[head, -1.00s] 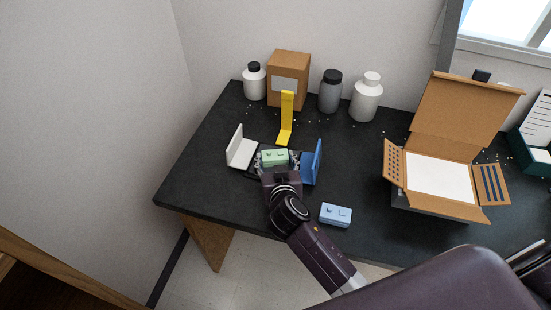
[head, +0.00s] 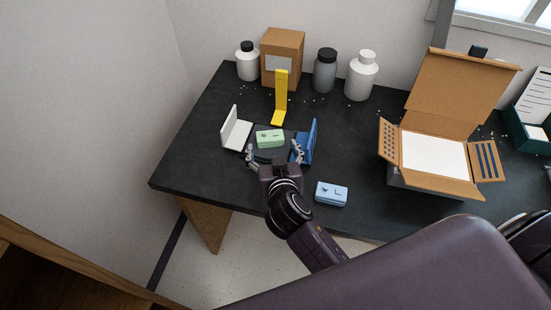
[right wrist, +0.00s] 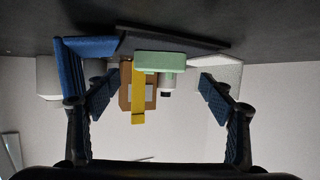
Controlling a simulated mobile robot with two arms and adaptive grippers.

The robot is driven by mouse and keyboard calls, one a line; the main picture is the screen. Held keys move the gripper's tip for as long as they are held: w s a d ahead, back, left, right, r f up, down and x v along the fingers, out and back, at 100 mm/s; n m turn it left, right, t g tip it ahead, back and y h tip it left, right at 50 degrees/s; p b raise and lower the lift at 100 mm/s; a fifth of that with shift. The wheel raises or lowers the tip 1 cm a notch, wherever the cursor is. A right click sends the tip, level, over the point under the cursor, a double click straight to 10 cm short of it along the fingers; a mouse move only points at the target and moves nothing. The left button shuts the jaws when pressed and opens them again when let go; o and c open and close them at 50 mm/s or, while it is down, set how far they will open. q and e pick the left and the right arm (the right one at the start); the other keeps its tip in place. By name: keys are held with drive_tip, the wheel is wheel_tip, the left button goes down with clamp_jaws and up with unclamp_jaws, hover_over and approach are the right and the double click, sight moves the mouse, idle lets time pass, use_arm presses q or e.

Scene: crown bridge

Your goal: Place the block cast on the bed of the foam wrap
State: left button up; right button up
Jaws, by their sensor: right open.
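A pale green block cast (head: 270,138) with small dark marks on top lies on the dark bed of the foam wrap (head: 290,127). Around that bed stand a white flap (head: 236,130), a yellow flap (head: 281,96) and a blue flap (head: 309,143). My right gripper (head: 273,151) is open and empty just in front of the green block, its fingers apart on either side. The right wrist view looks inverted; there the green block (right wrist: 160,62) shows between and beyond the open fingers, clear of both. My left gripper is not in view.
A light blue block (head: 331,194) lies near the table's front edge. An open cardboard box (head: 433,180) stands at right. Bottles (head: 325,72) and a brown carton (head: 283,58) line the back. The dark table's left side is clear.

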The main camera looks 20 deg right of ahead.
drive_tip(key=v, duration=0.6)
drive_tip(key=shift+s+r+b, duration=0.15)
drive_tip(key=shift+s+b, duration=0.1)
drive_tip(key=shift+b, duration=0.1)
